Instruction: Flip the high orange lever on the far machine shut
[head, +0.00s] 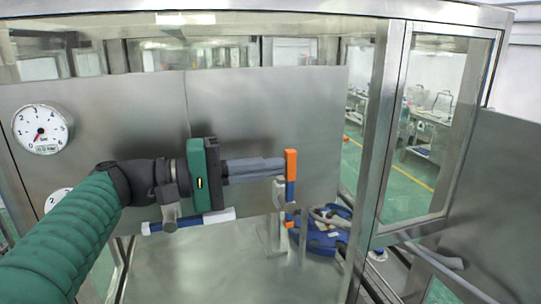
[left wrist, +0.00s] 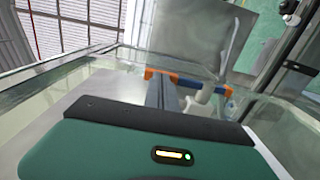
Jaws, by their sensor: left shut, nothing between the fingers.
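The lever (head: 291,165) stands upright in the head view, with an orange upper end, a blue middle and an orange lower end (head: 289,220). It shows in the left wrist view (left wrist: 190,81) as a blue bar with orange ends, just beyond my fingers. My left gripper (head: 282,170) reaches in from the left, its fingers shut and empty. In the head view its tips meet the lever's upper orange part; whether they touch cannot be told. The fingers also show in the left wrist view (left wrist: 162,92). My right gripper is not in view.
A steel panel (head: 300,100) stands behind the gripper, with a pressure gauge (head: 42,129) at left. A blue and white bar (head: 215,217) lies below the gripper. Metal frame posts (head: 372,150) stand at right. Blue and grey equipment (head: 318,238) sits low beyond the lever.

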